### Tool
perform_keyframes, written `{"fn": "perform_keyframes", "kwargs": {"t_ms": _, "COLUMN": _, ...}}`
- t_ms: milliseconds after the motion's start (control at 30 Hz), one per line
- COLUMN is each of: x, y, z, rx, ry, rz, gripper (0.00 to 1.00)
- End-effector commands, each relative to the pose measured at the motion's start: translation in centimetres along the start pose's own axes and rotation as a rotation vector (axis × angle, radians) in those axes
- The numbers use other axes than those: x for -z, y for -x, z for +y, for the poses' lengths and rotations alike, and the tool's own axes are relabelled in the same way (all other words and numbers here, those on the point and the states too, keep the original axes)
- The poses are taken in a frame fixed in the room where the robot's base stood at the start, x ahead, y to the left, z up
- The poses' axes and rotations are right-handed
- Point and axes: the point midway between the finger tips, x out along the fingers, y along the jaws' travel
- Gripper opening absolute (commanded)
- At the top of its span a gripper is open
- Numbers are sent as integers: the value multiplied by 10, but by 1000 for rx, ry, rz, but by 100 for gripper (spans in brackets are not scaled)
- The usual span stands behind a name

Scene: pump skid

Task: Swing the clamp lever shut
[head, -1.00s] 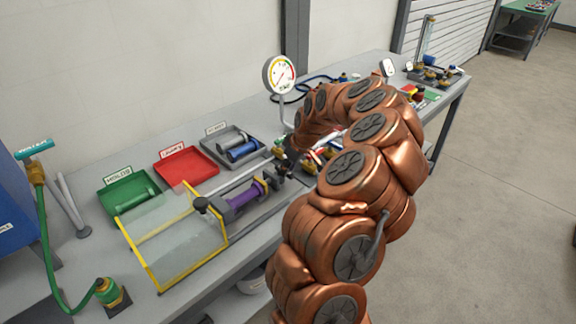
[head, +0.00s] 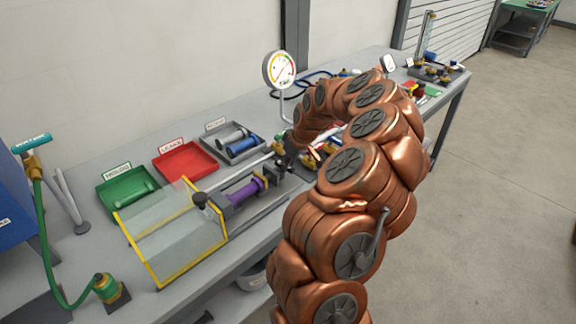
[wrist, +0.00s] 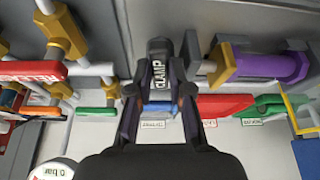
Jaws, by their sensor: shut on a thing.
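In the wrist view the dark clamp lever handle (wrist: 159,62), lettered CLAMP, stands between the two fingers of my gripper (wrist: 160,85), which is shut on it. In the head view my gripper (head: 287,148) is at the right end of the clear-shielded fixture, and the lever there is mostly hidden by the gripper and arm. A purple cylinder (head: 245,192) lies in the fixture left of the gripper. It also shows at the right of the wrist view (wrist: 272,67), beside the handle. How far the lever has swung is hard to tell.
A yellow-edged clear shield (head: 175,240) stands at the bench front. Green (head: 110,205), red (head: 170,170) and grey (head: 225,158) trays line the back. A round gauge (head: 279,70) rises behind the gripper. In the wrist view, brass fittings (wrist: 65,35) crowd the left.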

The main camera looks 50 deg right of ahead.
Motion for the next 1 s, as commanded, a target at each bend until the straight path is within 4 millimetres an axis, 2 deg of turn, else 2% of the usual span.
{"fn": "perform_keyframes", "kwargs": {"t_ms": 167, "x": -2, "y": -5, "z": -1, "rx": -24, "ry": -46, "rz": 3, "gripper": 0}}
{"fn": "perform_keyframes", "kwargs": {"t_ms": 800, "x": 1, "y": 0, "z": -3, "rx": -46, "ry": -108, "rz": 2, "gripper": 0}}
{"fn": "perform_keyframes", "kwargs": {"t_ms": 833, "x": 1, "y": 0, "z": -3, "rx": -46, "ry": -108, "rz": 2, "gripper": 22}}
{"fn": "perform_keyframes", "kwargs": {"t_ms": 900, "x": 1, "y": 0, "z": -4, "rx": -46, "ry": -107, "rz": 2, "gripper": 29}}
{"fn": "perform_keyframes", "kwargs": {"t_ms": 1000, "x": 1, "y": 0, "z": -4, "rx": -46, "ry": -107, "rz": 2, "gripper": 30}}
